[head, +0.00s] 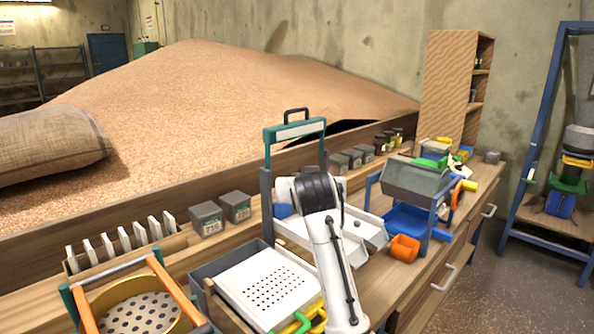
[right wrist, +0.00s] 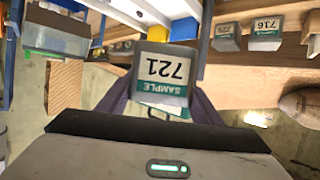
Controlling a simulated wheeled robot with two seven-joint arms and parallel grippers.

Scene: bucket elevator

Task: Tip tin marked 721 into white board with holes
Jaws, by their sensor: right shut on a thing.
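The tin marked 721 (right wrist: 163,72) is grey with a white and green label, which appears upside down in the right wrist view. My right gripper (right wrist: 162,100) is shut on it, with one dark finger on each side. In the head view my right arm reaches up the middle of the picture, and the gripper and tin are hidden behind it. The white board with holes (head: 243,283) lies in a grey tray at the lower middle, just left of my right arm. Its right side is partly covered by the arm. My left gripper is not in view.
Two dark tins (head: 206,219) stand behind the board. A sieve with orange bars (head: 140,313) is at lower left. A teal-topped frame (head: 295,131) rises behind my arm. An orange bin (head: 404,248) and a blue-framed hopper (head: 415,178) stand right.

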